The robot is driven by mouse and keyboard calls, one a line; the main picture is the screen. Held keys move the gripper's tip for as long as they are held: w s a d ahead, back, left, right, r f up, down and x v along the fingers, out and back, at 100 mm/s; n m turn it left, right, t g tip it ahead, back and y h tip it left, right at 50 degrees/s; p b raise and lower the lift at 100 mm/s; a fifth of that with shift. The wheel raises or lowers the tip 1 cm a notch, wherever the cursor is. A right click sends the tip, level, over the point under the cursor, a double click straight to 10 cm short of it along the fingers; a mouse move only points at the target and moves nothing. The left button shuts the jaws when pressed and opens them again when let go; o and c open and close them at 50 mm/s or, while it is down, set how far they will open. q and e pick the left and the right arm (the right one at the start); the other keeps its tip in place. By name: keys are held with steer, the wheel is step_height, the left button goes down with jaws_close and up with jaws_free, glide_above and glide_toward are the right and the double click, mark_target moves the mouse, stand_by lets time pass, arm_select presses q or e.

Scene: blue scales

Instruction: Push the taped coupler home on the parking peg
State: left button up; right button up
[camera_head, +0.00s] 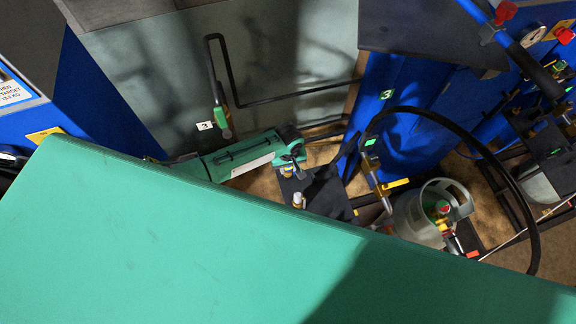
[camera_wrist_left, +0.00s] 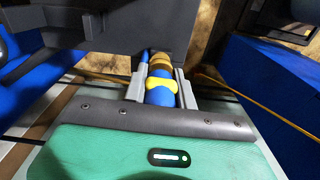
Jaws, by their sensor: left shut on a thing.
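In the left wrist view, the taped coupler (camera_wrist_left: 161,95) is a blue cylinder with a yellow tape band. It sits between the two grey fingers of my left gripper (camera_wrist_left: 163,92), which are shut on it. A brass-coloured part (camera_wrist_left: 160,61) shows directly beyond the coupler, in line with it, under a dark block (camera_wrist_left: 135,27). I cannot tell whether this is the peg or how deep the coupler sits. In the head view, my left gripper (camera_head: 291,161) is small and dark, beside a black plate; the coupler is not clear there. My right gripper is not in view.
A black plate (camera_head: 328,192) lies right of my left gripper. A grey gas cylinder (camera_head: 415,220) stands further right, under a large black hose arc (camera_head: 500,155). A yellow-handled valve (camera_head: 396,184) is near it. Another hose end (camera_head: 222,118) hangs by a "3" label.

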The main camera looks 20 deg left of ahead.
arm_select(q)
steer(key=shift+f+b, duration=0.3)
steer(key=shift+f, duration=0.25)
steer(key=o, duration=1.1)
step_height(320, 180, up, 12)
steer(key=shift+r+b, duration=0.25)
steer(key=shift+b, duration=0.95)
steer(key=shift+r, duration=0.6)
steer(key=shift+s, duration=0.1)
